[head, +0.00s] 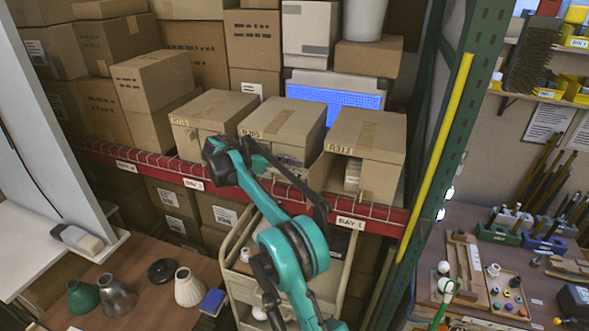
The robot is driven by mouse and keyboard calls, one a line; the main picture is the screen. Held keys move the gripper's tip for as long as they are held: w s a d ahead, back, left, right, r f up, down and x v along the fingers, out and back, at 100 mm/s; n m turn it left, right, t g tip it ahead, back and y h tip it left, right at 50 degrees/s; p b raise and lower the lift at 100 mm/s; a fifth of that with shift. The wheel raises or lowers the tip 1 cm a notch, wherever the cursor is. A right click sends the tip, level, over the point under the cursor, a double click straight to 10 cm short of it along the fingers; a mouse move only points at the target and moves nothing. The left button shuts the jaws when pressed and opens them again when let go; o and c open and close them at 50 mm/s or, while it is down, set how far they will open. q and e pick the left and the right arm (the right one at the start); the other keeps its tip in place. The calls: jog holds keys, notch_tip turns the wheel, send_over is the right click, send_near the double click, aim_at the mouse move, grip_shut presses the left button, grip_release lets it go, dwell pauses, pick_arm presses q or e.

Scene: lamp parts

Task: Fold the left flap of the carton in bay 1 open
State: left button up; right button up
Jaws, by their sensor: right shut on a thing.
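The carton labelled A312 (378,132) sits on the shelf above the BAY 1 tag (350,222). Its front is partly open on the left, and pale contents (352,174) show inside. The left flap (319,170) stands out from the carton's left front edge, swung outward. The right part of the front (379,181) still covers its side. The exact contact is small and partly hidden. My left gripper is out of view.
A green rack post with a yellow strip (435,155) stands close on the right. A beige cart (237,285) is below.

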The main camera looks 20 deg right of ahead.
jog(key=shift+w+d+r, duration=0.1)
jog(key=shift+d+r, duration=0.05)
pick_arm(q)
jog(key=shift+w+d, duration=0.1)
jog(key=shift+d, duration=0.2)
pick_arm(e)
jog(key=v, duration=0.7)
jog(key=shift+a, duration=0.35)
